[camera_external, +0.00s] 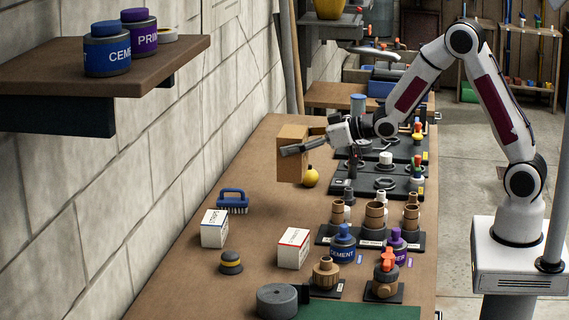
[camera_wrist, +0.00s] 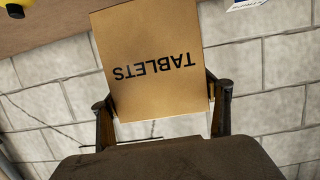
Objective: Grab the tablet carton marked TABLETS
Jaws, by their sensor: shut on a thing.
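The tablet carton (camera_external: 291,160) is a plain brown box. In the wrist view the carton (camera_wrist: 152,45) shows the word TABLETS upside down on the face toward the camera. My gripper (camera_external: 308,146) has its fingers on two opposite sides of the carton, and they also show in the wrist view (camera_wrist: 162,115). The carton is upright and appears to be held above the bench, near a yellow ball-shaped thing (camera_external: 310,177). Part of the carton is hidden behind a finger in the outside view.
Two white cartons (camera_external: 293,248) (camera_external: 214,228) and a blue brush (camera_external: 233,201) stand on the wooden bench (camera_external: 200,285). Cement and primer cans and brown fittings (camera_external: 374,215) crowd the right side. A wall shelf (camera_external: 150,70) juts out at upper left.

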